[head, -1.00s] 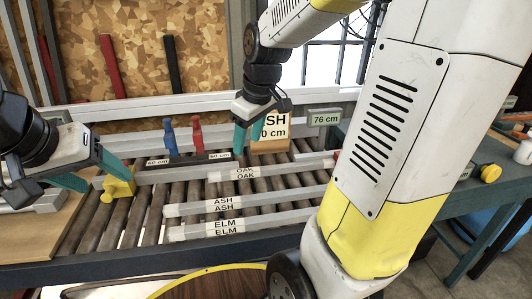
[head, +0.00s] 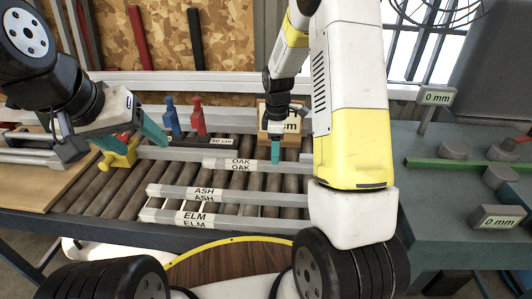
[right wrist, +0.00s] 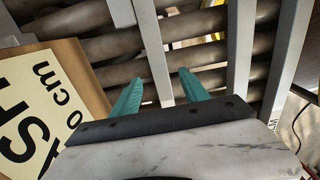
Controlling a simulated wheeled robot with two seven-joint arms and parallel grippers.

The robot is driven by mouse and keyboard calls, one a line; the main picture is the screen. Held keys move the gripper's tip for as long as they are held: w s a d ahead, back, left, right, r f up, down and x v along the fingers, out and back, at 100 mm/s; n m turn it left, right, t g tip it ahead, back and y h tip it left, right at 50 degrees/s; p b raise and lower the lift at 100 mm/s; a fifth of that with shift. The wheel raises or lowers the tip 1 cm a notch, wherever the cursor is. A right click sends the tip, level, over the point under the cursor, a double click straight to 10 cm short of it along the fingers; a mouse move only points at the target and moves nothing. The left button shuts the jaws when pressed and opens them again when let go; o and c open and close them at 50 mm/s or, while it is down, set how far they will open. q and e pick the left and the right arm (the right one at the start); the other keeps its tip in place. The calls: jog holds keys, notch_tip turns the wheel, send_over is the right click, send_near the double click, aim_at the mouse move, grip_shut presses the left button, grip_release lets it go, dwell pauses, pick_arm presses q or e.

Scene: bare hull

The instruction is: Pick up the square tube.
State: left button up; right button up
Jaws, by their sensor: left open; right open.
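Three grey square tubes lie on the roller conveyor, labelled OAK (head: 237,164), ASH (head: 204,195) and ELM (head: 195,217). A sign reading ASH (right wrist: 35,125), with a length in cm, shows in the right wrist view. In the head view this sign (head: 291,124) is partly hidden behind my right gripper (head: 275,152). My right gripper is open and empty, pointing down near the OAK tube. In the right wrist view the OAK tube (right wrist: 151,45) runs between its fingers, apparently beyond the tips. My left gripper (head: 137,132) is open and empty above the conveyor's left part.
A yellow block (head: 118,153) sits below my left gripper. Blue (head: 171,116) and red (head: 198,117) upright pieces stand behind the OAK tube. A wooden board (head: 35,180) is at left.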

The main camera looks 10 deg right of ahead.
aim_at(273, 167)
jog(key=f, duration=0.4)
jog(key=shift+w+a+f, duration=0.15)
jog(key=shift+a+f, duration=0.25)
grip_shut()
